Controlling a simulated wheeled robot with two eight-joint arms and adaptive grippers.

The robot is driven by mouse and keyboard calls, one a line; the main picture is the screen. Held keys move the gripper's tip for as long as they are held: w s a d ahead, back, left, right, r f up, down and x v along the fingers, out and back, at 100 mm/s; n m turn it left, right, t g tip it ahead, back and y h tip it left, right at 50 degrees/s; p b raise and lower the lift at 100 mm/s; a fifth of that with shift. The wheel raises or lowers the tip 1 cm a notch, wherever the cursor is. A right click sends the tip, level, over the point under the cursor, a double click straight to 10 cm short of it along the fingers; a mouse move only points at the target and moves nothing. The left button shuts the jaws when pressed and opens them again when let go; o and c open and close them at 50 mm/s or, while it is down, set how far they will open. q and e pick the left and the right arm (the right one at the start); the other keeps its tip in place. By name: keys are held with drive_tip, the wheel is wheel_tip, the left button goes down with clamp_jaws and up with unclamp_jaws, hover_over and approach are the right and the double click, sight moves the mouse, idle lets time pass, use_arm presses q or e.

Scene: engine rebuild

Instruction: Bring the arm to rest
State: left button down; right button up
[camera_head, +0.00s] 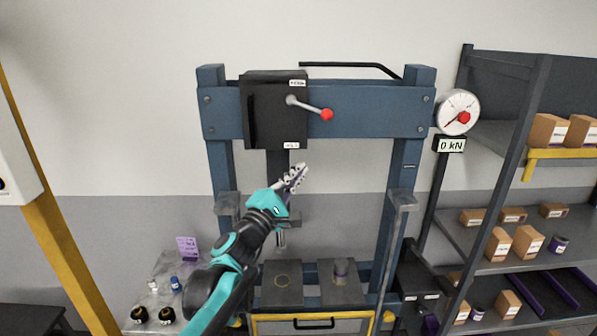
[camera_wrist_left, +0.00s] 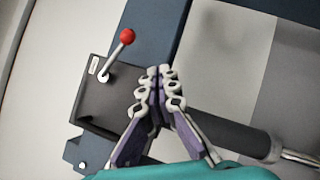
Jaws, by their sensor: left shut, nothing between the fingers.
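My left arm, teal and black, reaches up from the bottom of the head view. My left gripper (camera_head: 295,176) is raised in front of the blue press frame, just below the dark box. It is shut and empty. In the left wrist view the gripper (camera_wrist_left: 158,78) has its grey-and-purple fingers together with nothing between them. Behind the fingers in that view are the dark box and the press's dark ram (camera_wrist_left: 230,133). My right gripper does not show in either view.
The blue press frame (camera_head: 375,112) carries a dark box (camera_head: 262,120) with a red-knobbed lever (camera_head: 325,114). A gauge (camera_head: 457,112) and a "0 kN" display (camera_head: 451,145) are at its right. Two dark blocks (camera_head: 283,296) sit on the press bed. Shelves with boxes (camera_head: 527,241) stand at right.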

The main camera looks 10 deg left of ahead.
use_arm(q)
drive_tip(key=s+d+f+m+g+h+b, duration=0.1)
drive_tip(key=s+d+f+m+g+b, duration=0.3)
drive_tip(key=f, duration=0.5)
drive_tip(key=s+d+f+m+g+b, duration=0.1)
drive_tip(key=s+d+f+m+b, duration=0.3)
drive_tip(key=f, duration=0.4)
drive_tip(key=s+d+f+m+g+h+b, duration=0.1)
drive_tip(key=s+d+f+m+g+b, duration=0.15)
drive_tip(key=s+f+m+b, duration=0.5)
drive_tip(key=s+a+f+m+g+y+b, duration=0.1)
drive_tip(key=s+a+f+g+y+b, duration=0.1)
drive_tip(key=f, duration=0.7)
drive_tip(key=s+a+f+m+g+y+b, duration=0.1)
drive_tip(key=s+a+f+y+b, duration=0.2)
drive_tip(key=f, duration=0.7)
drive_tip(key=s+a+f+m+g+y+b, duration=0.1)
drive_tip(key=s+a+f+g+y+b, duration=0.1)
drive_tip(key=s+a+f, duration=0.4)
wheel_tip(320, 180, down, 4)
drive_tip(key=s+y+b, duration=0.1)
drive_tip(key=s, duration=0.1)
drive_tip(key=shift+s+a+r+m+g, duration=0.15)
drive_tip(key=shift+s+r+m+g, duration=0.05)
drive_tip(key=shift+s+m+g, duration=0.15)
